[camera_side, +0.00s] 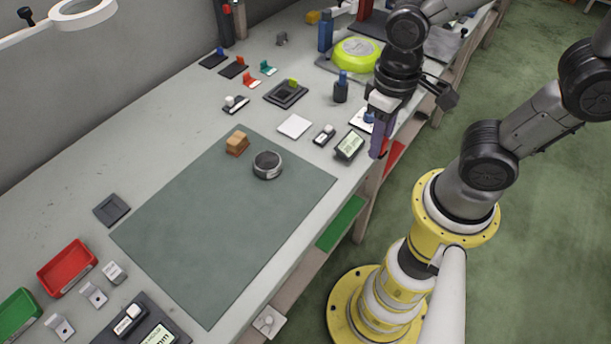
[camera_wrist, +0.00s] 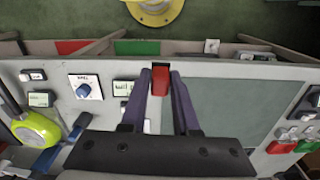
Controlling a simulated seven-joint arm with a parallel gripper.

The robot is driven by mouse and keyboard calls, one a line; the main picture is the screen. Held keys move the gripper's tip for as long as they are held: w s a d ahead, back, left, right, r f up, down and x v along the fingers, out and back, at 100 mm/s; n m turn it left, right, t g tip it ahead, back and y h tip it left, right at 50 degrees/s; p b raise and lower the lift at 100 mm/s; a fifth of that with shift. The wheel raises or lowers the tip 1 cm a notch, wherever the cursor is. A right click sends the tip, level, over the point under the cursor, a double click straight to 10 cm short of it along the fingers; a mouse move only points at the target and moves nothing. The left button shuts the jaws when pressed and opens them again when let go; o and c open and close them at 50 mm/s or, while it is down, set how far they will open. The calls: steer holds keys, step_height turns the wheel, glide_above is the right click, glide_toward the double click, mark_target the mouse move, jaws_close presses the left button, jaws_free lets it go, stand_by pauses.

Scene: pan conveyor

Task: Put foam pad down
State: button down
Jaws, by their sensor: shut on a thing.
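My gripper (camera_side: 378,150) is over the front edge of the bench, right of the green mat. Its purple fingers are shut on a small red block (camera_wrist: 160,82), which shows between the fingertips in the wrist view. In the side view the fingers mostly hide the red block (camera_side: 384,147). It seems to be the foam pad, but I cannot tell its material. It appears held above the bench, apart from the surface. The green mat (camera_side: 210,235) lies flat on the bench; it also shows in the wrist view (camera_wrist: 235,105).
A round grey puck (camera_side: 267,165) and an orange-brown block (camera_side: 237,142) sit on the mat's far part. A display box (camera_side: 349,146) stands near the gripper. A white square (camera_side: 294,126) lies beyond the mat. Red (camera_side: 68,268) and green bins stand at left. Most of the mat is clear.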

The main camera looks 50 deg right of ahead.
steer(key=shift+s+a+r+n, duration=0.3)
steer(key=shift+s, duration=0.05)
steer(key=shift+w+a+r, duration=0.1)
steer(key=shift+a, duration=0.1)
steer(key=w+a+f, duration=0.3)
steer(key=w+f, duration=0.1)
steer(key=w, duration=0.4)
glide_above(306, 178)
steer(key=f, duration=0.5)
steer(key=shift+s+f, duration=0.1)
steer(key=shift+s, duration=0.15)
steer(key=shift+w+f, duration=0.15)
steer(key=shift+f, duration=0.05)
steer(key=shift+w+f, duration=0.15)
steer(key=shift+f, duration=1.5)
steer(key=shift+f, duration=0.15)
steer(key=c, duration=0.7)
jaws_free()
steer(key=shift+o, duration=0.2)
